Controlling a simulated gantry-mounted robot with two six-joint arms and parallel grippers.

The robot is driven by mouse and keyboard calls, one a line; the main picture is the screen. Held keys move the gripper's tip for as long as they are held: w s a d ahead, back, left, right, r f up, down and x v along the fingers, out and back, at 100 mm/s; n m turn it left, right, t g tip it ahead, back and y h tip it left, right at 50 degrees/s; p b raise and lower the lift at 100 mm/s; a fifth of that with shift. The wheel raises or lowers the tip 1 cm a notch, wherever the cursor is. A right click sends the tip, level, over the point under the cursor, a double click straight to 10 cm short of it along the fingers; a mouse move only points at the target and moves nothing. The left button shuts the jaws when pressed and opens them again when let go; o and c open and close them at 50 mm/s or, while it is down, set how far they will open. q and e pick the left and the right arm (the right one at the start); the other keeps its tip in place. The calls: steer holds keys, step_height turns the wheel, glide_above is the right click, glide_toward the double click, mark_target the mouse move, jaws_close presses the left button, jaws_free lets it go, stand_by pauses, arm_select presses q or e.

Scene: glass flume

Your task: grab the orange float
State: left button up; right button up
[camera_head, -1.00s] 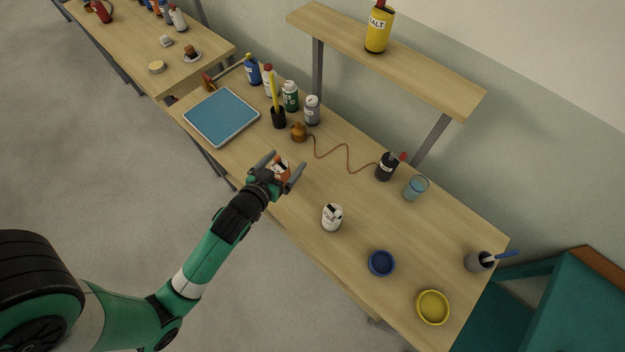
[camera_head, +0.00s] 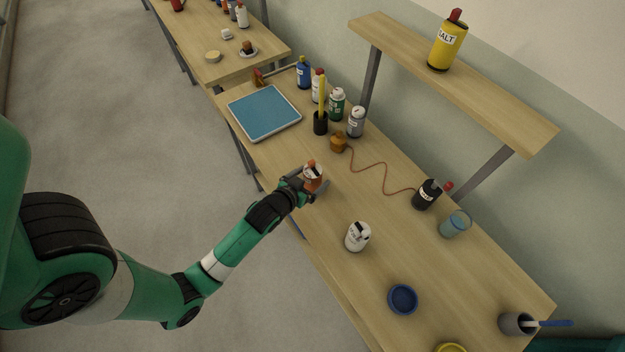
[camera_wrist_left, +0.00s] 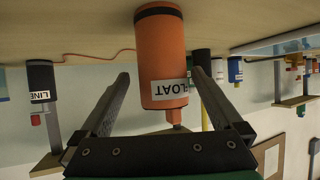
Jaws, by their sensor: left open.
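The orange float (camera_head: 313,180) is a small orange cylinder with a white label and a dark band. It stands on the wooden table near its front edge. In the left wrist view the float (camera_wrist_left: 160,55) appears upside down, with the label reading "FLOAT" in part. My left gripper (camera_head: 312,184) is open, with its two fingers (camera_wrist_left: 160,88) on either side of the float. A gap shows between each finger and the float in the wrist view. My right gripper is not in view.
A white bottle (camera_head: 357,237) and a blue dish (camera_head: 402,299) stand right of the float. A brown round object (camera_head: 338,144) with a red cord lies behind it. A blue tray (camera_head: 264,113) lies left. Several bottles line the back. The table is clear just right of the float.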

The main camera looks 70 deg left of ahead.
arm_select(q)
steer(key=x, duration=0.2)
steer(key=b+x, duration=0.1)
steer(key=x, duration=0.1)
steer(key=shift+w+a+r, duration=0.1)
steer(key=shift+a, duration=0.2)
steer(key=shift+c, duration=0.3)
steer(key=c, duration=1.4)
